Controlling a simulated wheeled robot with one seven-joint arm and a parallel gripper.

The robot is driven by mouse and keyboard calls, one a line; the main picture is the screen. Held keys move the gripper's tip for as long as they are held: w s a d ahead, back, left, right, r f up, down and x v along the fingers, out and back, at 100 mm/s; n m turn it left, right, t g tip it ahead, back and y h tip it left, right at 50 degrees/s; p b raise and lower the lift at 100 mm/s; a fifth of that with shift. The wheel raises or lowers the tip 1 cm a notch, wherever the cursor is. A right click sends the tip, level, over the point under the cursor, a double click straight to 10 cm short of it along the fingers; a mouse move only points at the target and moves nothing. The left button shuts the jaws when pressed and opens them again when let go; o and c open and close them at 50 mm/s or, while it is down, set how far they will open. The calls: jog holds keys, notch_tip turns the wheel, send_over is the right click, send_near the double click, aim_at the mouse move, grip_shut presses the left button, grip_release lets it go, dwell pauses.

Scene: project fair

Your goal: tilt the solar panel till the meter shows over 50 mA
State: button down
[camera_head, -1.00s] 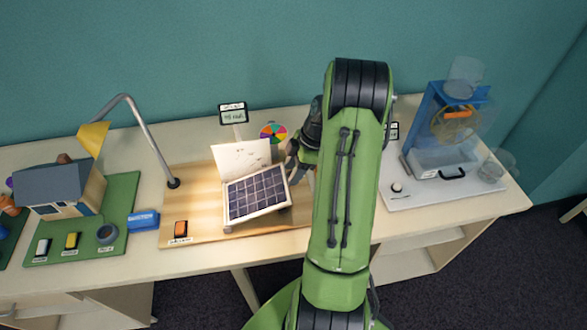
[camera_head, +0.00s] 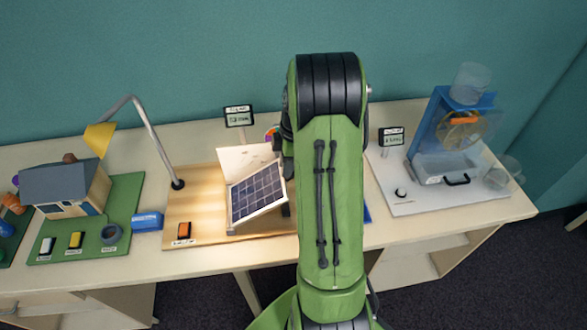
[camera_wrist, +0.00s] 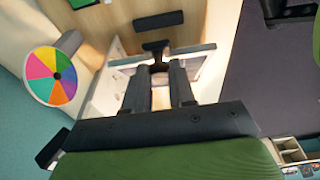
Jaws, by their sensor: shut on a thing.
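The solar panel (camera_head: 258,194), a dark cell grid in a pale frame, stands tilted on the wooden board (camera_head: 196,205). The wrist view shows the panel's pale frame (camera_wrist: 203,62) edge-on. My gripper (camera_wrist: 158,72) is shut on a dark T-shaped handle (camera_wrist: 156,46) at the panel's side. In the head view my arm hides the gripper and the panel's right side. The meter (camera_head: 238,116) stands behind the panel, with a lit display too small to read. The lamp (camera_head: 100,137) with a yellow shade leans over from the left.
An orange switch (camera_head: 184,230) is at the board's front left. A colour wheel (camera_wrist: 50,76) stands behind the panel. A model house (camera_head: 65,190) and blue block (camera_head: 147,220) are to the left. A blue water-wheel stand (camera_head: 440,130) is to the right.

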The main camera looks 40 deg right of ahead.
jog(key=shift+r, duration=0.1)
jog(key=c, duration=0.9)
grip_release()
jog(key=shift+c, duration=0.2)
notch_tip(320, 180, up, 16)
jog(key=s+d+p, duration=0.1)
jog(key=d+p, duration=0.1)
jog(key=shift+s+f+p, duration=0.2)
jog(key=shift+p, duration=0.15)
